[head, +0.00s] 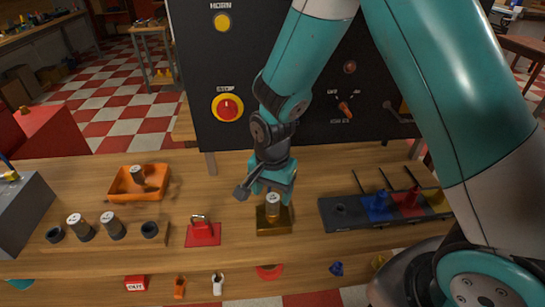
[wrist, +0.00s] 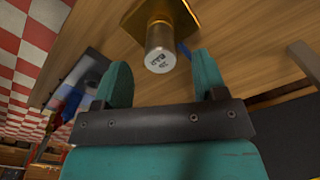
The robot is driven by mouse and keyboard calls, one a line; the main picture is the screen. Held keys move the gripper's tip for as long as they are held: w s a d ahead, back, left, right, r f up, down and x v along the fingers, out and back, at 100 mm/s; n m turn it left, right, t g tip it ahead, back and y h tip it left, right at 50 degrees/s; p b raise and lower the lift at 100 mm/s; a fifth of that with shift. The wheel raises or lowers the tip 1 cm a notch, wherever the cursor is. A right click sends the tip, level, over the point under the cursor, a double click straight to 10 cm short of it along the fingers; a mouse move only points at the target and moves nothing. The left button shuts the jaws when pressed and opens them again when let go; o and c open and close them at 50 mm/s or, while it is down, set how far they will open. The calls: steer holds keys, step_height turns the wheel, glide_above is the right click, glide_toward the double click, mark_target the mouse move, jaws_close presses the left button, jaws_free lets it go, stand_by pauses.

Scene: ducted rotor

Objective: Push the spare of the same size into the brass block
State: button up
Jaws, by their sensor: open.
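The brass block (head: 273,224) stands on the table near the middle in the head view, and part of it shows at the top of the wrist view (wrist: 184,14). A grey metal cylinder with a printed end (head: 273,206) stands upright in its top, projecting well above it; it also shows in the wrist view (wrist: 161,42). My gripper (head: 272,192) is just above the block, pointing down. Its fingers are open, apart from the cylinder, whose printed end lies near the gap between the fingertips in the wrist view (wrist: 160,62). How deep the cylinder sits is hidden.
Left of the block are a red padlock piece (head: 203,233) and a wooden rack (head: 135,241) with two grey cylinders and dark rings. An orange tray (head: 123,190) holds another cylinder. A dark rail with coloured pieces (head: 340,222) lies right. A black control panel (head: 215,62) rises behind.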

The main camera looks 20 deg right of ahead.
mark_target(272, 198)
step_height(272, 198, up, 13)
steer(key=s+a+r+n+y, duration=0.2)
steer(key=s+r+n, duration=0.2)
steer(key=s+n, duration=0.4)
steer(key=s+a+r+n+y, duration=0.2)
steer(key=s+r+n, duration=0.2)
steer(key=s+n, duration=0.4)
steer(key=shift+s+a+n, duration=0.2)
steer(key=shift+s+n, duration=0.2)
steer(key=shift+s, duration=0.85)
